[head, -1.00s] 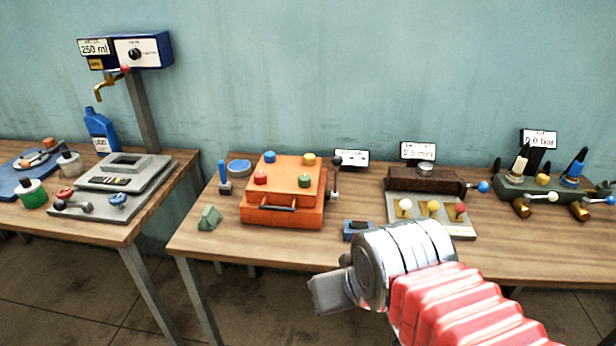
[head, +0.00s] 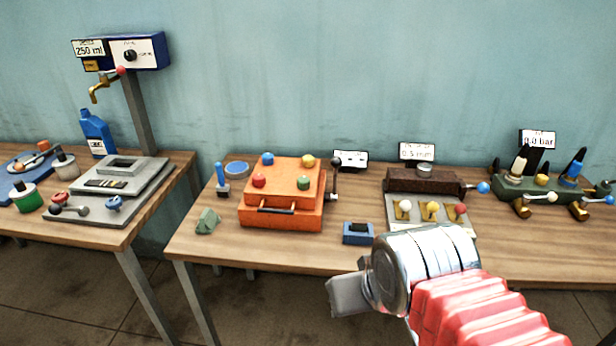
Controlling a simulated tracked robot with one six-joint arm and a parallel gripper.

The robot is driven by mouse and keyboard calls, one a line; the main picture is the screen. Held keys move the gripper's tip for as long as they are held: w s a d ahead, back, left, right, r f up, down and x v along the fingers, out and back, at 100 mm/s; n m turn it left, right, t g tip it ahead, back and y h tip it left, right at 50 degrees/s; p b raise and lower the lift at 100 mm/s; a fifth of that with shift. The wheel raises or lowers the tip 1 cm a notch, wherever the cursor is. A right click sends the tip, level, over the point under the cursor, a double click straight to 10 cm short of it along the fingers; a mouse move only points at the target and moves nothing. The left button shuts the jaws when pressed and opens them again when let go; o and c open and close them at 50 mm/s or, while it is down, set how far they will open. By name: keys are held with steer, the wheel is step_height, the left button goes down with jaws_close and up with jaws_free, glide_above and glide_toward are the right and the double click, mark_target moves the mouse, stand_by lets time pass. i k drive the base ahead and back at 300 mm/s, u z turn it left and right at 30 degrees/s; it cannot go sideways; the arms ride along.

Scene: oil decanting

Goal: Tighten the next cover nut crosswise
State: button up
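The orange box (head: 283,219) stands on the right-hand table. Its cover (head: 285,170) carries the cover nuts: a blue one (head: 268,159) and a yellow one (head: 308,160) at the back, a red one (head: 259,180) and a green one (head: 304,183) at the front. How tight each nut is cannot be told. My arm comes in from the lower right. My gripper (head: 346,296) is at the table's front edge, below and right of the orange box, apart from it. Its fingers are hidden or too unclear to tell open from shut.
A blue-handled tool (head: 221,178), a green wedge (head: 207,220) and a small blue block (head: 358,233) lie around the box. A black-knobbed lever (head: 335,175) stands at its right side. Farther right are a grey plate (head: 405,225) with coloured knobs and a green valve block (head: 550,192).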

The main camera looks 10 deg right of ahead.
mark_target(303, 183)
steer(key=u, duration=0.05)
steer(key=i, duration=1)
steer(key=z, duration=0.05)
